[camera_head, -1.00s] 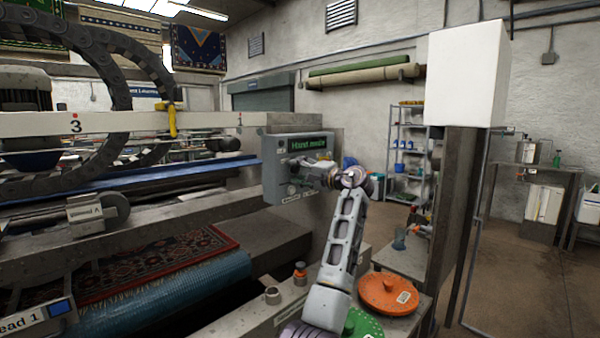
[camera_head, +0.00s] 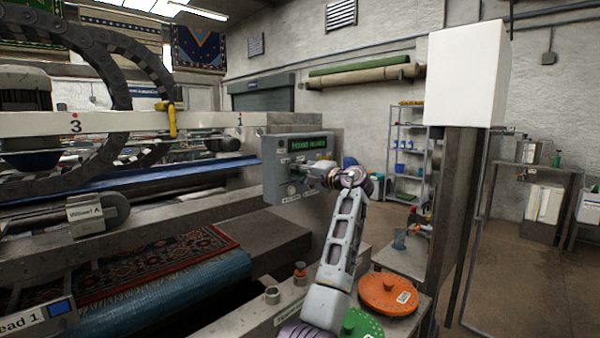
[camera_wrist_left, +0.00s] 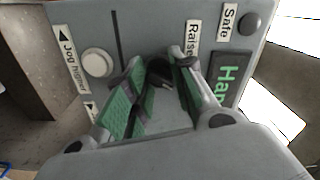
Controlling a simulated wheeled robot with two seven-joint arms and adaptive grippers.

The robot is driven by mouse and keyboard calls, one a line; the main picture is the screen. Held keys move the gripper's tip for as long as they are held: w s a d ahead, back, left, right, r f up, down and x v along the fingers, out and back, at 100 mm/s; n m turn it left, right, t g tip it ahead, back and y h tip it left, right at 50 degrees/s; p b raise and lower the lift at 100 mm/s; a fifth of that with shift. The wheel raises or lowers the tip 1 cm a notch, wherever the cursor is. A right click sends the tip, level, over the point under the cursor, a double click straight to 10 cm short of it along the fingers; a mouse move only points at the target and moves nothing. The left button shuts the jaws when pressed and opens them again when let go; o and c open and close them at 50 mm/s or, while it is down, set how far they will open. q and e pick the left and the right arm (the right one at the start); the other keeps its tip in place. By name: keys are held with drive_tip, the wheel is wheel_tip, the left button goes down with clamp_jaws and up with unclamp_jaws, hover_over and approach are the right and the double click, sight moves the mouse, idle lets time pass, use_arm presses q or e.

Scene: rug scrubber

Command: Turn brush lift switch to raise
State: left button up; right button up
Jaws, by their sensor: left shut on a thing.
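The grey control panel (camera_head: 272,180) with the lit "Hand mode" display (camera_head: 308,143) stands in the middle of the head view. My left gripper (camera_head: 308,172) reaches its face. In the left wrist view, my left gripper (camera_wrist_left: 157,66) has its two green-padded fingers on either side of a dark knob (camera_wrist_left: 160,73), the brush lift switch, and is shut on it. The "Raise" label (camera_wrist_left: 192,37) is beside the knob. The fingers partly cover the knob, and I cannot tell which way it points. My right gripper is out of view.
A pale round button (camera_wrist_left: 98,63) by "Jog" labels and a dark button (camera_wrist_left: 249,23) by "Safe" flank the knob. The patterned rug (camera_head: 150,262) lies left.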

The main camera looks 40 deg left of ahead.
use_arm(q)
drive_tip(key=shift+f+n+b, duration=0.2)
drive_tip(key=shift+n+b, duration=1.9)
drive_tip(key=shift+n, duration=5.2)
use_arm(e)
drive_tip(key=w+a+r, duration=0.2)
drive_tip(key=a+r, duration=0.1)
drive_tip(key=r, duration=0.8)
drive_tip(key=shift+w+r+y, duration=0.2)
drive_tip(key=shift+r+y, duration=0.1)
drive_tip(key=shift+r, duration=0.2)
use_arm(q)
drive_tip(key=o, duration=1.1)
drive_tip(key=shift+r, duration=0.15)
drive_tip(key=shift+c, duration=0.2)
drive_tip(key=shift+d, duration=0.15)
